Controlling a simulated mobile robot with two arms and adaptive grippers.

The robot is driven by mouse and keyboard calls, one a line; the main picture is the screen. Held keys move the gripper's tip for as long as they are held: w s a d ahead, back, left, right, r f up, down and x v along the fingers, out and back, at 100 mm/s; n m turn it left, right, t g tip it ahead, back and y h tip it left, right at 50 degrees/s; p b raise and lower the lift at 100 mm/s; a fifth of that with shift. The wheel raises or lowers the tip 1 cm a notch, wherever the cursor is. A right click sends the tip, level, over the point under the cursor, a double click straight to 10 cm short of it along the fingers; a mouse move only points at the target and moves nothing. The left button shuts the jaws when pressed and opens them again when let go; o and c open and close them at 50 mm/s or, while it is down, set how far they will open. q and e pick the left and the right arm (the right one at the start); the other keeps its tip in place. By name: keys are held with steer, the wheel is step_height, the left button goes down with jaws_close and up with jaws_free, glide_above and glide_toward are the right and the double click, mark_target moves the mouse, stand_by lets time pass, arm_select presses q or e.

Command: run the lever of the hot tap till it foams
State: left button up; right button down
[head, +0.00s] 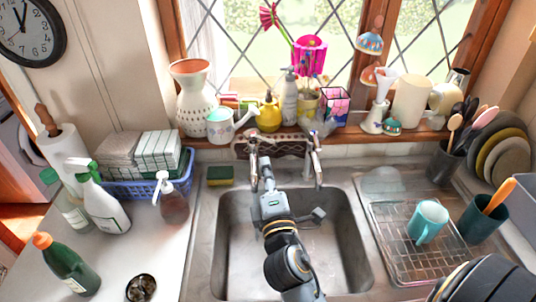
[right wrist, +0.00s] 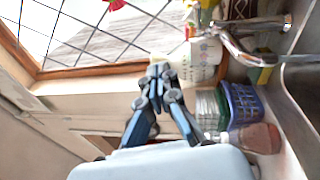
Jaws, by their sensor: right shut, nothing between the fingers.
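Two chrome taps stand at the back edge of the steel sink (head: 228,240): a left tap (head: 253,150) and a right tap (head: 315,165). No marking shows which is hot. My right gripper (head: 266,165) reaches over the sink from the front, close beside the left tap and partly in front of it; I cannot tell whether they touch. In the right wrist view my right gripper (right wrist: 158,72) is shut and empty, with a chrome tap (right wrist: 235,48) off to its right. No water is seen running. My left gripper is out of view.
A sponge (head: 220,176) lies left of the taps. A soap pump bottle (head: 172,200) and blue basket (head: 130,188) stand further left. The sill behind holds a watering can (head: 222,128) and other items. A drying rack (head: 385,225) with a mug (head: 428,218) is at right.

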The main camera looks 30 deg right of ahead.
steer(key=f, duration=0.1)
steer(key=b, duration=0.8)
glide_toward(264, 139)
steer(key=p+x, duration=0.4)
steer(key=p, duration=0.1)
steer(key=shift+w+d+p, duration=0.1)
steer(key=shift+w+p, duration=0.2)
steer(key=shift+w, duration=0.05)
steer(key=shift+w+d, duration=0.1)
steer(key=shift+d, duration=0.2)
